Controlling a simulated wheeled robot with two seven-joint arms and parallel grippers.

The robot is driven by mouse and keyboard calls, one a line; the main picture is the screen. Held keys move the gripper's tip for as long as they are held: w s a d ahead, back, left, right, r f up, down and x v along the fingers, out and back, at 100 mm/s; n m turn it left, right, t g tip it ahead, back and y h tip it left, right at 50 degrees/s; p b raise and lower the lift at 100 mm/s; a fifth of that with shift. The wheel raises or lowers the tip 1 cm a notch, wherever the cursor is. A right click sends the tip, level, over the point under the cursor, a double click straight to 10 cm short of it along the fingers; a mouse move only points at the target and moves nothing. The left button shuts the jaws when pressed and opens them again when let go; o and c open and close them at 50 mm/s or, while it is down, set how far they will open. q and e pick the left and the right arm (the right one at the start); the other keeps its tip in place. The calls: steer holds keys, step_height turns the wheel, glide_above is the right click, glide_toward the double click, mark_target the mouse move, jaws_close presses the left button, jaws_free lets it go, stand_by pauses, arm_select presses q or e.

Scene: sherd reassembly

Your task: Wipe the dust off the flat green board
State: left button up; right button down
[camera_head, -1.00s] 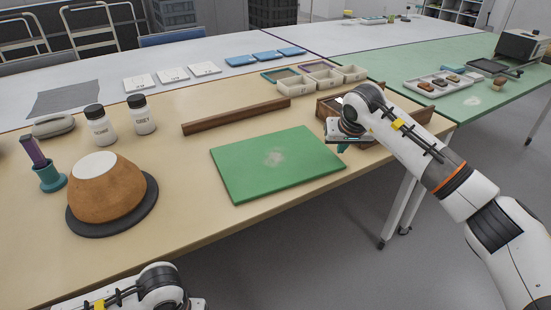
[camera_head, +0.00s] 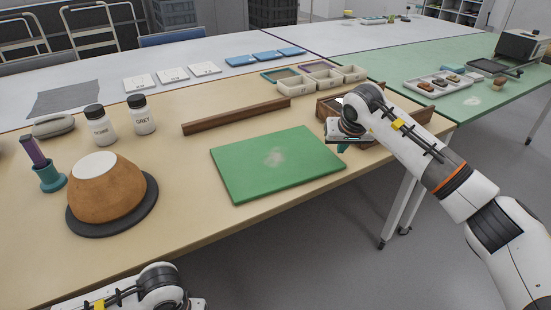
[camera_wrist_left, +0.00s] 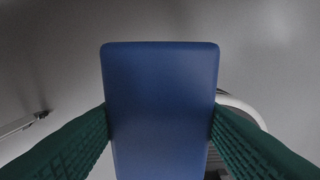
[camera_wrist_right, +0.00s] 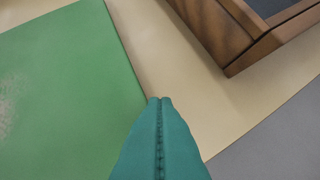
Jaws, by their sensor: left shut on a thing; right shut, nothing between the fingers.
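The flat green board (camera_head: 250,172) lies on the wooden table, with a pale dust patch (camera_head: 275,157) near its middle. The board also fills the left of the right wrist view (camera_wrist_right: 65,80), where part of the dust shows at the left edge. My right gripper (camera_wrist_right: 160,100) is shut and empty, above the table just right of the board. My left gripper (camera_wrist_left: 160,125) is shut on a blue block-like thing (camera_wrist_left: 160,100), with a green finger on either side, over the grey floor.
A wooden box (camera_wrist_right: 232,30) stands right of the board, close to my right gripper. A long wooden bar (camera_head: 237,117) lies behind the board. A brown bowl (camera_head: 105,190) upside down on a dark disc and two jars (camera_head: 142,115) stand to the left.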

arm_select(q)
steer(key=shift+f, duration=0.25)
arm_select(e)
steer(key=shift+f, duration=0.5)
